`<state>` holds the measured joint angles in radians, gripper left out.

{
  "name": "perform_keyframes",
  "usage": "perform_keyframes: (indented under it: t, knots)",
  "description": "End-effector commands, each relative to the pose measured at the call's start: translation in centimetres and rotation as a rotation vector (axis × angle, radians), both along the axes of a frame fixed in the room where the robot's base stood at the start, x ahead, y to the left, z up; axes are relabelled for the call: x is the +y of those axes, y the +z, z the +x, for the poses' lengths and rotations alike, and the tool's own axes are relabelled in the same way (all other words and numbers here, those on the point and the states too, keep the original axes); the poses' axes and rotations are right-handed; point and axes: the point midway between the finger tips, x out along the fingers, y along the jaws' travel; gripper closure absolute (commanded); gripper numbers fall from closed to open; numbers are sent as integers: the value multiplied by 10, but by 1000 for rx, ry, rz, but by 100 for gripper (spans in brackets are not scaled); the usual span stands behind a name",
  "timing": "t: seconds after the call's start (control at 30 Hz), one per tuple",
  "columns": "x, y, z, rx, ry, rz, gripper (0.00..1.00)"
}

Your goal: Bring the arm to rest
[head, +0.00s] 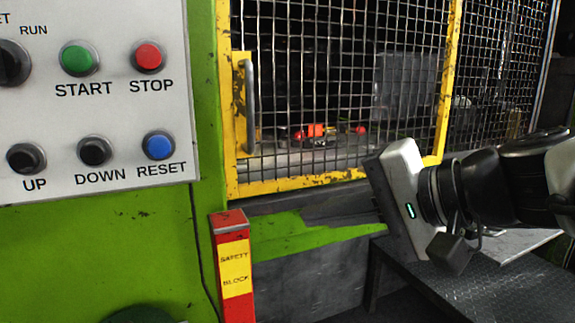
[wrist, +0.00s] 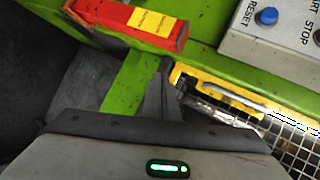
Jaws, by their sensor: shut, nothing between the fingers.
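My gripper (head: 381,190) is at the right in the head view, in front of the yellow-framed mesh guard and above a dark metal step. Its pale hand carries a small lit green light. My black wrist and arm reach in from the right edge. In the wrist view, the dark fingers (wrist: 166,92) are together in a narrow wedge, with nothing seen held. Their tips stand out against the green frame and the guard's yellow edge, with no clear contact. The far side of the fingers is hidden in the head view.
A white control panel (head: 110,120) with several buttons is at the left. A red and yellow safety block (head: 235,270) stands below it. The mesh guard (head: 310,185) with a grey handle (head: 251,105) covers the press opening. A dark step (head: 480,285) lies below my arm.

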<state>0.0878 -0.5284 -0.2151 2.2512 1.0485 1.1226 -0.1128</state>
Motion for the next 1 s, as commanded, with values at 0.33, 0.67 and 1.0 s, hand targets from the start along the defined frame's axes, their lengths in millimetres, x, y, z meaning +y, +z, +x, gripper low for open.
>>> perform_keyframes:
  t: [0.33, 0.67, 1.0]
  knots:
    - [-51, -142, -70, 62, 155, -816, 100]
    - [-90, -112, -80, 18, 206, -1125, 100]
    - [-90, 3, -80, 18, 205, -1122, 100]
